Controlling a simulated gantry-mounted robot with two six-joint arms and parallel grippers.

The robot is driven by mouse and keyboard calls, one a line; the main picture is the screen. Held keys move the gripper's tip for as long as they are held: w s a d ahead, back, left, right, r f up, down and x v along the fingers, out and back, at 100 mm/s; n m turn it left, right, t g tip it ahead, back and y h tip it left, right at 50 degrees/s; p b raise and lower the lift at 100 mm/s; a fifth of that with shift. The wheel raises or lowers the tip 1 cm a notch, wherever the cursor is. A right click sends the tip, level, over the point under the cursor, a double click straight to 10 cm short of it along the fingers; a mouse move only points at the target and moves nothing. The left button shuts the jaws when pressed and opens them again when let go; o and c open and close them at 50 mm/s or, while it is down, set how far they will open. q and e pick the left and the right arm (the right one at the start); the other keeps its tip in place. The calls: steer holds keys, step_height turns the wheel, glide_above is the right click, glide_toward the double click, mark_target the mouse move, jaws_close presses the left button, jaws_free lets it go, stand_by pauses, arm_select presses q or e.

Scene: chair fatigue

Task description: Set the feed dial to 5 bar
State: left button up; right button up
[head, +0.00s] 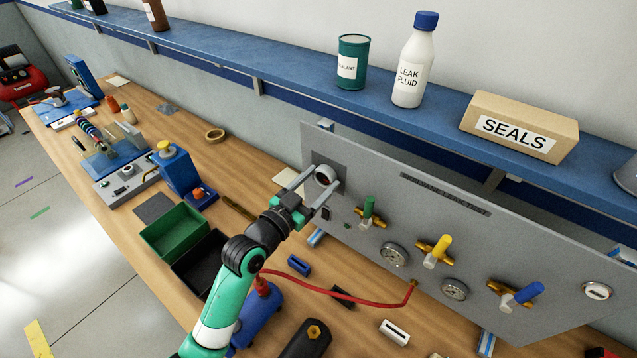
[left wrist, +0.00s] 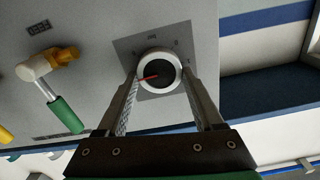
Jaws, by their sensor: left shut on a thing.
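The feed dial (head: 325,175) sits on a dark square plate at the left end of the grey upright panel (head: 375,160). In the left wrist view the dial (left wrist: 158,72) has a silver rim, a dark face and a red pointer (left wrist: 150,77) directed to the picture's left. My right gripper is not in view.
The panel also carries a green-handled valve (head: 369,208), a yellow-handled valve (head: 438,250), a blue-handled valve (head: 520,295) and gauges (head: 394,254). A red hose (head: 350,297) crosses the bench below. A blue shelf (head: 280,65) overhangs the panel.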

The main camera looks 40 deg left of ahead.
arm_select(q)
steer(key=shift+m, duration=0.3)
steer(key=o, duration=1.4)
steer(key=s, duration=0.3)
steer(key=s+d, duration=0.1)
steer(key=s, duration=0.7)
steer(key=shift+s+d, duration=0.25)
steer(key=shift+d, duration=0.05)
